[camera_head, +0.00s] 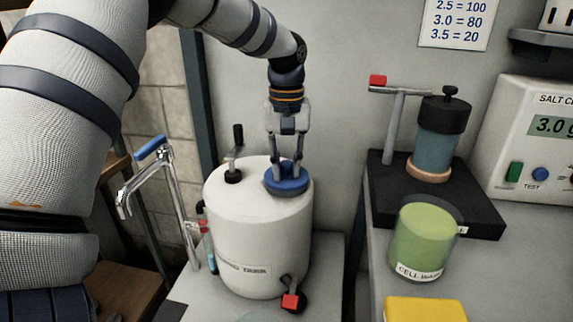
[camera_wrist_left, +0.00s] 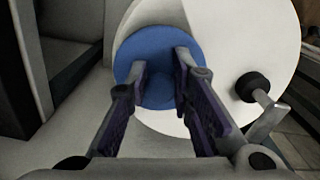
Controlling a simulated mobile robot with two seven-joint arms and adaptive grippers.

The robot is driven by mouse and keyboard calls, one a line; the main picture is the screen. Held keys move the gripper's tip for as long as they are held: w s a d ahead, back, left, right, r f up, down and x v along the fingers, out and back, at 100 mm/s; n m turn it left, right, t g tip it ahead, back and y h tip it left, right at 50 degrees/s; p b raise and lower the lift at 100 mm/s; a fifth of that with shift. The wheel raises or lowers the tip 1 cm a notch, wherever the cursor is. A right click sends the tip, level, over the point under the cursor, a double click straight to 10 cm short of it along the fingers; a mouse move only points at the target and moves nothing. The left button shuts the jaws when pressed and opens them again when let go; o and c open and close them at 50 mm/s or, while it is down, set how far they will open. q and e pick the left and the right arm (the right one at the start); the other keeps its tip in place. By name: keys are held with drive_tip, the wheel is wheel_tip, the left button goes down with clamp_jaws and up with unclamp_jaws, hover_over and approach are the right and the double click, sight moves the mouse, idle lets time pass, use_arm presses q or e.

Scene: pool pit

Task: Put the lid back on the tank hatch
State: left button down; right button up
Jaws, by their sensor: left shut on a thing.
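The blue round lid (camera_head: 287,189) is at the right front of the top of the white tank (camera_head: 250,232). It also shows as a blue disc in the left wrist view (camera_wrist_left: 143,45). My left gripper (camera_head: 286,168) points down at the lid from above and is shut on it, with both fingers against its middle. The fingers hide the part they grip. The hatch opening is not visible, hidden under or behind the lid. I cannot tell whether the lid rests on the tank or is slightly above it. My right gripper is not in view.
A black-handled fitting (camera_head: 233,170) stands on the tank top, left of the lid. A tap with a blue lever (camera_head: 152,149) stands left of the tank. On the right bench are a green cell jar (camera_head: 423,238), a black stand (camera_head: 485,215) and a salt meter (camera_head: 540,150).

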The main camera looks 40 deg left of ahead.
use_arm(q)
drive_tip(key=c, duration=1.3)
unclamp_jaws()
drive_tip(key=shift+c, duration=0.2)
drive_tip(key=shift+o, duration=0.3)
drive_tip(key=o, duration=0.4)
drive_tip(key=shift+r, duration=0.1)
drive_tip(key=shift+r, duration=3.45)
